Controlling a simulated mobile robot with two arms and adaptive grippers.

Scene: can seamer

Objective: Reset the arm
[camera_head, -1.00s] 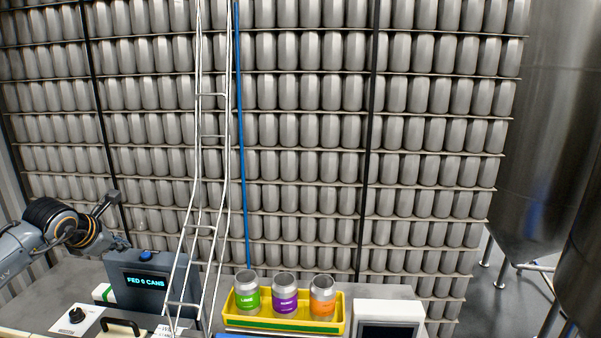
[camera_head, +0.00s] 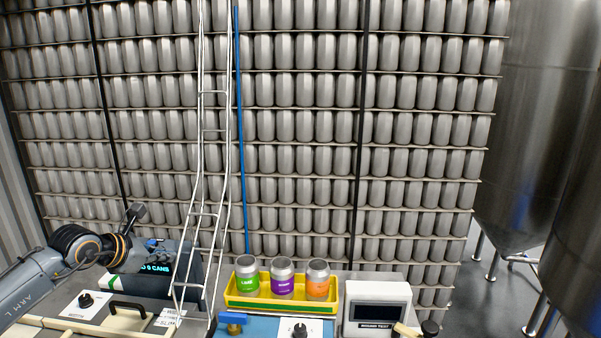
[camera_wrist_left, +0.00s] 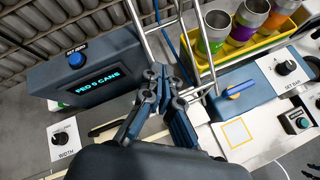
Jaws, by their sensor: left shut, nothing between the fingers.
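My left arm (camera_head: 68,268) comes in from the left in the head view, with its wrist beside the feed counter box (camera_head: 186,268) and covering part of its display. In the left wrist view my left gripper (camera_wrist_left: 161,76) is shut, with its fingertips together and nothing between them. It is to the right of the counter box (camera_wrist_left: 92,72), whose blue-lit display reads FED and CANS; the digit is hard to read. My right gripper is not in view.
A yellow tray (camera_head: 272,307) holds green, purple and orange labelled cans. A thin metal frame (camera_head: 205,215) rises beside the counter box. A white display unit (camera_head: 377,291) stands to the right. A wall of stacked cans (camera_head: 290,130) fills the back; a steel tank (camera_head: 530,140) stands at right.

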